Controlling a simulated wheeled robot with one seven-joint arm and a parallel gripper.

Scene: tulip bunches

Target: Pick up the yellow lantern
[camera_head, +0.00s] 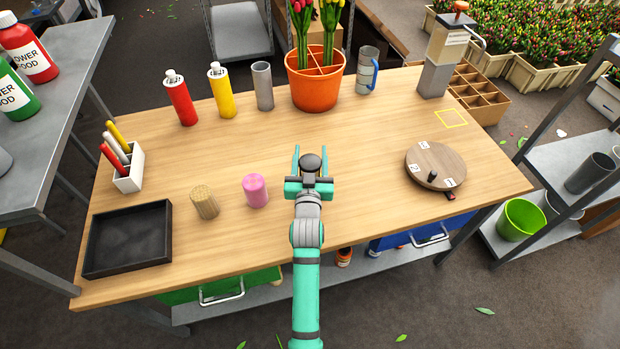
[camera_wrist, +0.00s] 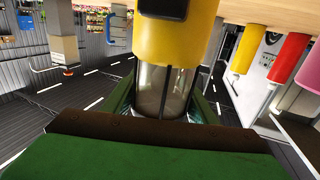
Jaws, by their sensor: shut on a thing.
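The yellow lantern (camera_wrist: 172,45) is close up in the wrist view, with a yellow end, a black patch and a clear glass body. My gripper (camera_head: 311,153) is shut on the glass body, with a finger on either side. In the head view my gripper is over the middle of the table, and a dark round thing shows between its fingers. I cannot tell whether that is the lantern's top. The lantern's yellow part is hidden there. I cannot tell whether the lantern touches the table.
On the table (camera_head: 370,165), a pink cylinder (camera_head: 255,190) and a tan cylinder (camera_head: 205,202) stand left of my gripper. A round wooden turntable (camera_head: 434,163) is at right. An orange pot (camera_head: 315,86), yellow bottle (camera_head: 222,92) and red bottle (camera_head: 180,99) stand behind. A black tray (camera_head: 128,238) lies at left.

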